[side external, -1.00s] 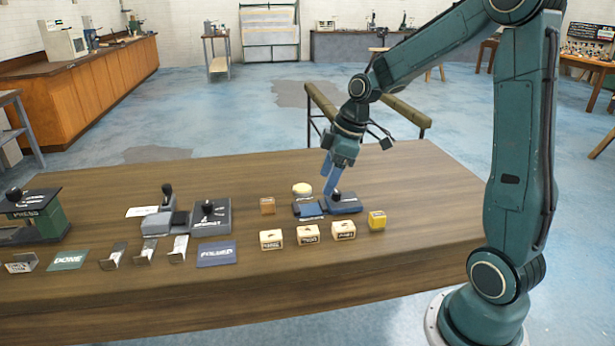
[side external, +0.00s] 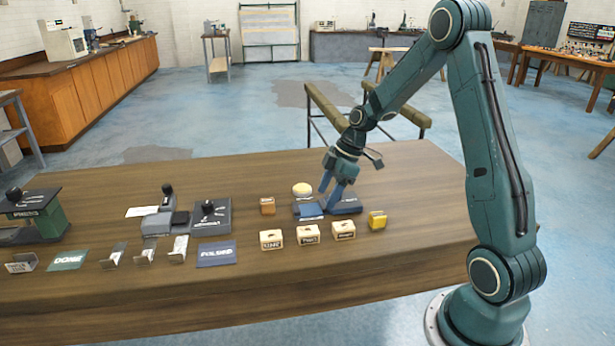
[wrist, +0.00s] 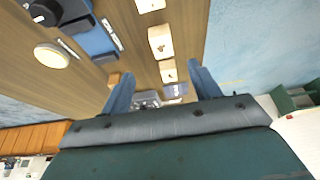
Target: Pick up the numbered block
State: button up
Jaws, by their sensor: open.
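Three cream blocks with dark labels stand in a row near the table's front: left (side external: 271,239), middle (side external: 308,234) and right (side external: 343,229). A yellow block (side external: 377,220) is at the row's right end. An orange-brown block (side external: 267,206) stands behind the row, to the left. The labels are too small to read, so I cannot tell which block is numbered. My gripper (side external: 331,197) is open and empty, at the blue device behind the row. In the wrist view my gripper (wrist: 163,74) has its fingers apart, with cream blocks (wrist: 160,41) and the orange-brown block (wrist: 114,80) beyond.
The blue device (side external: 309,211) and a round cream pad (side external: 302,189) are close to my gripper. A grey device (side external: 211,217), metal brackets (side external: 179,248) and a dark blue labelled mat (side external: 216,253) are to the left. The table's right end (side external: 430,195) is clear.

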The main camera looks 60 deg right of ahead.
aim_at(310, 230)
jog(key=x, duration=0.7)
jog(key=shift+f, duration=0.15)
jog(key=shift+a, duration=0.1)
jog(key=shift+x, duration=2.6)
jog(key=shift+a, duration=0.1)
jog(key=shift+c, duration=0.4)
jog(key=c, duration=1)
